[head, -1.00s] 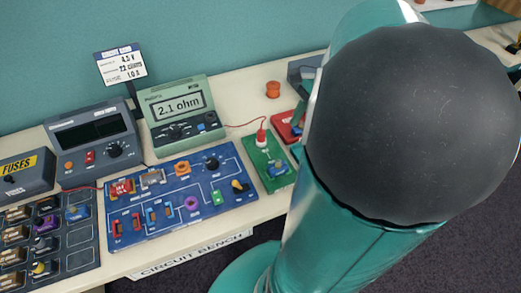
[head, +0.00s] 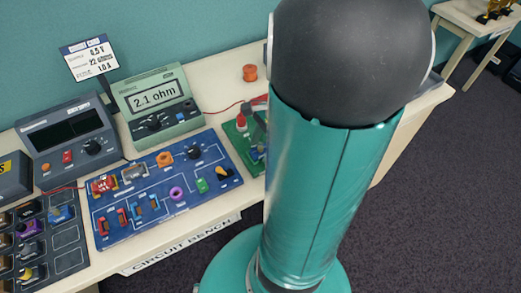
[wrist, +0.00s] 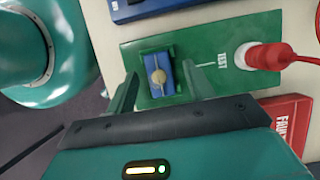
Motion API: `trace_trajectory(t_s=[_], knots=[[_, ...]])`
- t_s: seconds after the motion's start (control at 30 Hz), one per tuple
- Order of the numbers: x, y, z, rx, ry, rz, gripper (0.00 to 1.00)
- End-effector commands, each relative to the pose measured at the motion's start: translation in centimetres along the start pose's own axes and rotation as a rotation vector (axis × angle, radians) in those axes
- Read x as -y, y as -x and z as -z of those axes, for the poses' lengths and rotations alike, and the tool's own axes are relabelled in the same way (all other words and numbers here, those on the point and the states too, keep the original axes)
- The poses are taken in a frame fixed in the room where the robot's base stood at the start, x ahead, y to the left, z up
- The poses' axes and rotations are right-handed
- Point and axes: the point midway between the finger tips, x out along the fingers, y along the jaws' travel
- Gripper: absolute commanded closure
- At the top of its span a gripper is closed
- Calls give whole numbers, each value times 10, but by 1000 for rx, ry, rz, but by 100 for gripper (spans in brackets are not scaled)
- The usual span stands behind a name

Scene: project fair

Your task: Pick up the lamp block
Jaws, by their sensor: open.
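A small blue block with a round yellowish top (wrist: 158,77), seemingly the lamp block, sits in a green holder on the green test pad (wrist: 215,84). In the wrist view my gripper (wrist: 160,70) is open, with one finger on each side of the block's near end. The jaws hold nothing, and I cannot tell whether the fingers touch the block. In the head view the green pad (head: 232,131) is partly covered by my arm, and the block is mostly hidden.
A red probe plug (wrist: 268,57) with a cable stands on the pad, right of the block. A red fault tray (wrist: 290,118) lies close by. The blue circuit board (head: 125,228) and green meter (head: 160,104) reading 2.1 ohm are to the left. The bench's front edge is near.

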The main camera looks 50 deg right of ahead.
Motion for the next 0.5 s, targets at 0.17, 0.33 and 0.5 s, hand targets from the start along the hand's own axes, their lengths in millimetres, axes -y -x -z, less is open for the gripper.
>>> trace_trajectory(t_s=[0.17,0.33,0.5], knots=[[0,-3,0,-1,0,1,47],[0,-3,0,-1,0,1,65],[0,-2,0,-1,0,1,96]])
